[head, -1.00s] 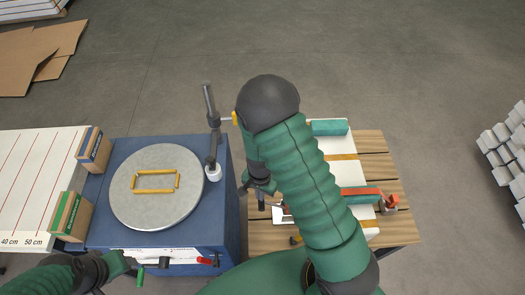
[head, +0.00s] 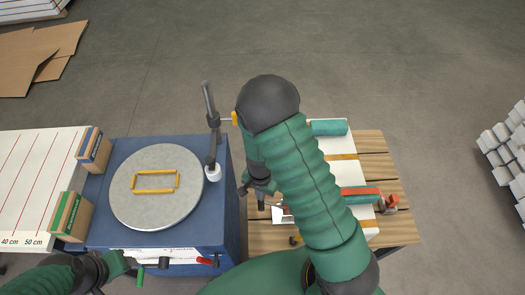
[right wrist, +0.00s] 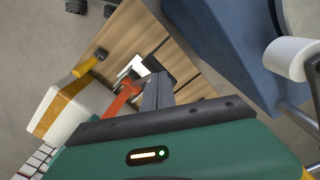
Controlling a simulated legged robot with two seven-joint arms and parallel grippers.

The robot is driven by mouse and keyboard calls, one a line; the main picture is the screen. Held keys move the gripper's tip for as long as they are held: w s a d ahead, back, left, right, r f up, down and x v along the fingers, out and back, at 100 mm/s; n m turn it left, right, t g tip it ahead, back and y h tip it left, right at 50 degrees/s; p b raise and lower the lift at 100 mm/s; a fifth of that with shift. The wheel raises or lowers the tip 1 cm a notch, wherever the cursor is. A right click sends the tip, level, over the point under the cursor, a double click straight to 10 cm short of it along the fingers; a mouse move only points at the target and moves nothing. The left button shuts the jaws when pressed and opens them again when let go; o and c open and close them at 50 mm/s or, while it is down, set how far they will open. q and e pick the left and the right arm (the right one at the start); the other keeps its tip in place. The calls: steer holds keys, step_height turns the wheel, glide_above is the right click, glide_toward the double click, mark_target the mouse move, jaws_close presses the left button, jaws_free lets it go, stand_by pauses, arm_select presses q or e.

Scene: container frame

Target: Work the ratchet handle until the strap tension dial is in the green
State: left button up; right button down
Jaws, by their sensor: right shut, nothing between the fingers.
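The ratchet handle (head: 361,191) is an orange-red bar at the right of the strapped white load; part of it is behind my right arm. An orange-red lever (right wrist: 122,98) also shows in the right wrist view, beside the fingers. A small white panel (head: 280,214), possibly the dial, is partly hidden; its reading is too small to tell. My right gripper (head: 261,203) is shut and empty above the left part of the pallet. Its fingers (right wrist: 157,90) show apart from the lever in the picture. My left gripper (head: 138,268) is at the blue cabinet's front; its jaws are unclear.
The strapped load (head: 336,146) lies on a wooden pallet (head: 385,155). Left of it stands a blue cabinet (head: 125,155) with a grey turntable (head: 155,210), an upright dark post (head: 209,110) and a red-ended handle (head: 206,261).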

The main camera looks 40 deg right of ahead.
steer(key=shift+a+f+b, duration=0.15)
steer(key=shift+f+b, duration=0.6)
steer(key=shift+f, duration=0.3)
steer(key=shift+w+a+f+b, duration=0.1)
steer(key=shift+a+f+b, duration=0.1)
steer(key=shift+f+b, duration=0.3)
steer(key=shift+w+a+f+b, duration=0.15)
steer(key=shift+f+b, duration=0.1)
steer(key=shift+f, duration=0.4)
steer(key=shift+f+b, duration=1.4)
steer(key=shift+f, duration=0.6)
step_height(320, 180, up, 12)
steer(key=p, duration=1.1)
steer(key=shift+w+a, duration=0.2)
steer(key=shift+a, duration=0.15)
steer(key=shift+w, duration=0.1)
steer(key=shift+r, duration=0.15)
